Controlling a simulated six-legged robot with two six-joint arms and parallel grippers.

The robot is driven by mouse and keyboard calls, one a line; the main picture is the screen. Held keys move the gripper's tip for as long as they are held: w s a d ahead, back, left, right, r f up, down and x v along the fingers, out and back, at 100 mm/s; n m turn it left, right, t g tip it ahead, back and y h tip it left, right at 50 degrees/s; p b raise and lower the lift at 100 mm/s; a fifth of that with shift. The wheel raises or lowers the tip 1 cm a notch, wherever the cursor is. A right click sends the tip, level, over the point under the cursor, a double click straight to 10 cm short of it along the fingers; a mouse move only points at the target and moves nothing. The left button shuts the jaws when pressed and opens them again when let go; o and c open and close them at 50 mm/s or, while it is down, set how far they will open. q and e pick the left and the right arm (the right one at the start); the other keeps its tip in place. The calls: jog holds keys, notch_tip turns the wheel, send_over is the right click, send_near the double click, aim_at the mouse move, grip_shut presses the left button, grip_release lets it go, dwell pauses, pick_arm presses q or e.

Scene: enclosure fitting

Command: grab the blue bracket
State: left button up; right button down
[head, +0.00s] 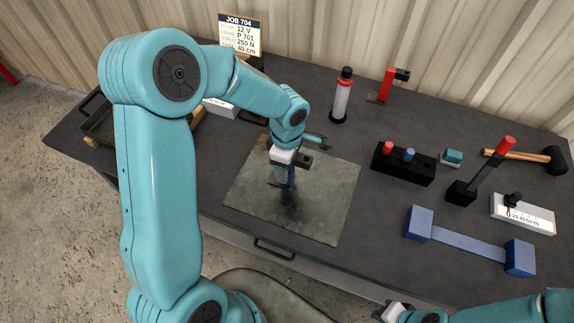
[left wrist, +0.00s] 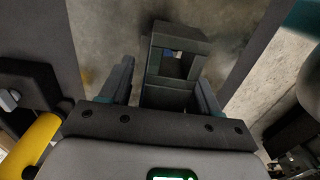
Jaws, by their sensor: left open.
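The blue bracket (head: 468,241), a flat bar with a raised block at each end, lies on the dark bench at the right in the head view. My left gripper (head: 283,182) is open and points down over the grey mat, well left of the bracket. In the left wrist view its two fingers (left wrist: 163,92) stand apart. A dark block-like piece with a square opening (left wrist: 175,45) shows between them; I cannot tell what it is. My right gripper (head: 385,313) is at the bottom edge, in front of the bench and below the bracket; its jaw state is unclear.
Bare bench separates mat and bracket.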

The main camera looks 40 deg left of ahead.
pick_arm(q)
jog(key=shift+w+d+f, duration=0.15)
grip_shut()
